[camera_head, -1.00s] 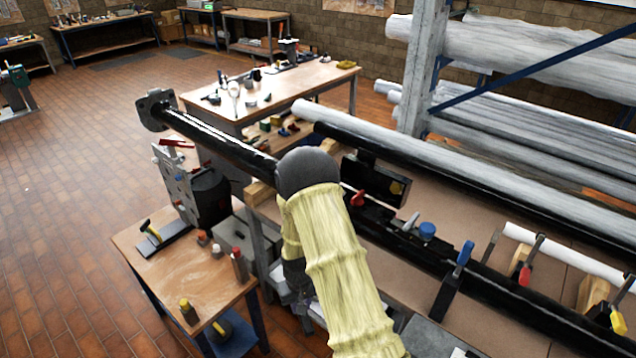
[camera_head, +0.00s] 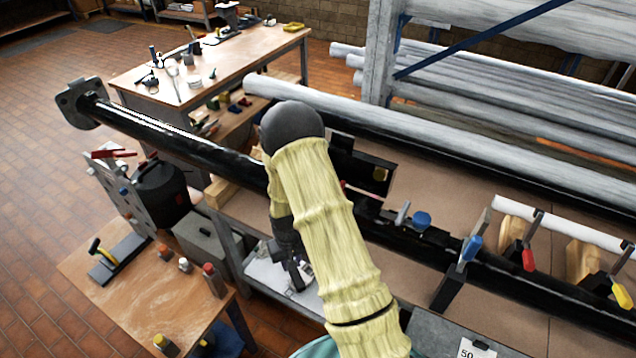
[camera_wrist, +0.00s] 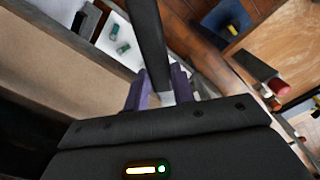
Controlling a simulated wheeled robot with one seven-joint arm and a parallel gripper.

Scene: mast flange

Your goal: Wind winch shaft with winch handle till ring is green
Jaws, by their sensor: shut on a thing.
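In the wrist view, my gripper (camera_wrist: 158,92) has its purple fingers shut on a long dark bar (camera_wrist: 146,38), which looks like the winch handle. The bar runs up out of that view and shows a small silvery piece between the fingers. In the head view, my gripper (camera_head: 292,270) hangs low beside the pale-sleeved arm, largely hidden, and the bar cannot be made out. I cannot pick out the winch shaft or its ring; no green ring shows.
A long black mast (camera_head: 180,140) with an end flange (camera_head: 80,103) crosses behind my arm. Clamps (camera_head: 455,275) stand along it. A small wooden table (camera_head: 150,285) with tools and bottles is at lower left. A rack of pale tubes (camera_head: 480,80) stands behind. Open floor lies left.

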